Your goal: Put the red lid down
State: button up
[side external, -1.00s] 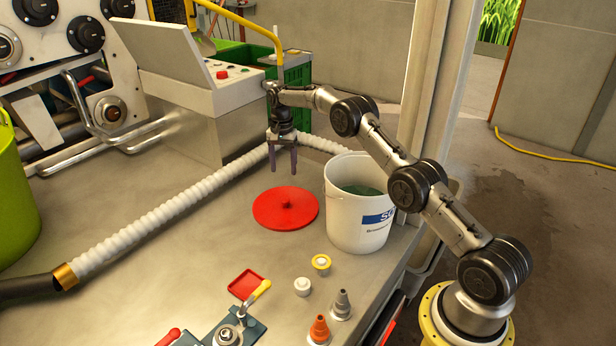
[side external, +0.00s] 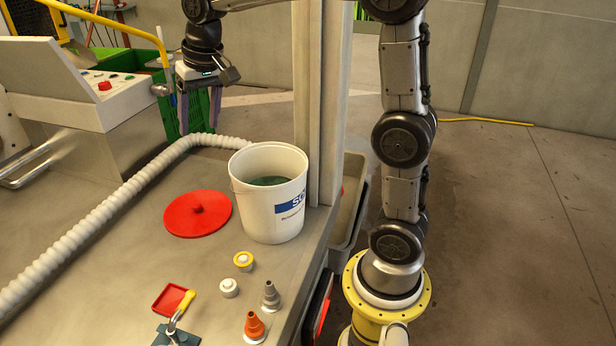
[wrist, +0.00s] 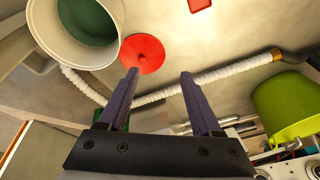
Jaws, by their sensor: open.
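The red lid (side external: 198,214) is a flat round disc with a small knob. It lies flat on the metal table, knob up, just left of the white bucket (side external: 262,222). The bucket stands upright and uncovered, with dark green contents. My gripper (side external: 198,112) is raised above and behind the lid, near the control box, and holds nothing. In the wrist view my gripper (wrist: 158,72) has its two fingers apart with empty space between them. The lid (wrist: 142,54) shows there beyond the left fingertip, apart from it, beside the bucket (wrist: 45,40).
A white ribbed hose (side external: 85,228) runs across the table behind the lid. A control box (side external: 90,85) and green crate (side external: 190,105) stand at the back. A small red tray (side external: 172,299), several caps and nozzles (side external: 255,326) sit in front. A yellow-green tub (wrist: 285,105) shows in the wrist view.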

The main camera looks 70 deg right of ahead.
jog(key=s+a+f+n+t, duration=0.1)
jog(key=s+a+f+n, duration=0.1)
jog(key=s, duration=1)
jog(key=s+a+f+n+t, duration=0.1)
jog(key=s+a+f+n, duration=0.1)
jog(key=s, duration=1)
jog(key=shift+a+f+n, duration=0.4)
jog(key=shift+a+n, duration=0.45)
jog(key=shift+n, duration=0.15)
